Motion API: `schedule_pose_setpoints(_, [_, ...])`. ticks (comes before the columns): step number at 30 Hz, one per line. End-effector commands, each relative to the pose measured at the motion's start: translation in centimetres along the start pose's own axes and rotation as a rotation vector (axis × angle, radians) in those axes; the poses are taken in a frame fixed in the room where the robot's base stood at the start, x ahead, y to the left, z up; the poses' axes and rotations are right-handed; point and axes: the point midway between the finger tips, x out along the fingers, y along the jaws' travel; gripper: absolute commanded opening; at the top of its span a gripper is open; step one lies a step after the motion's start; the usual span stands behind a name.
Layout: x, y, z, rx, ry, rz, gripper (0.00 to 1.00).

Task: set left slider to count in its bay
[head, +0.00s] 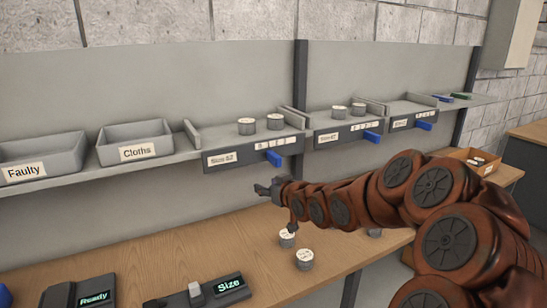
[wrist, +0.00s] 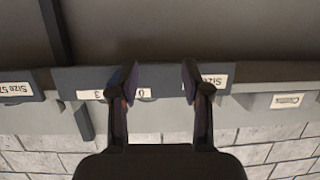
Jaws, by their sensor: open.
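The left bay (head: 225,142), labelled Size 62, holds two round tins (head: 246,126) (head: 275,121). Its front has a dark panel (head: 291,148) with a small white number scale (head: 262,141). The left slider, a blue tab (head: 273,158), sticks out below the right part of this scale; I cannot read its number. My gripper (head: 268,189) is open and empty, just below the slider and apart from it.
Two more bays with blue sliders (head: 373,136) (head: 424,125) stand to the right. Cloths (head: 118,155) and Faulty (head: 10,178) trays stand left. Loose tins (head: 304,260) lie on the wooden bench (head: 150,255) below my arm.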

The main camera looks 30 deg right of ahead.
Motion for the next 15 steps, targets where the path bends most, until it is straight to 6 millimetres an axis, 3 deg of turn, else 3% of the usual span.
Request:
schedule_pose_setpoints(1, [0.2,1.6,-0.8,0.012,0.059,0.012,0.48])
schedule_pose_setpoints(6, [0.1,5.0,-3.3,0.023,0.224,0.035,0.48])
schedule_pose_setpoints(15, [0.2,6.6,-4.8,0.024,0.308,0.045,0.48])
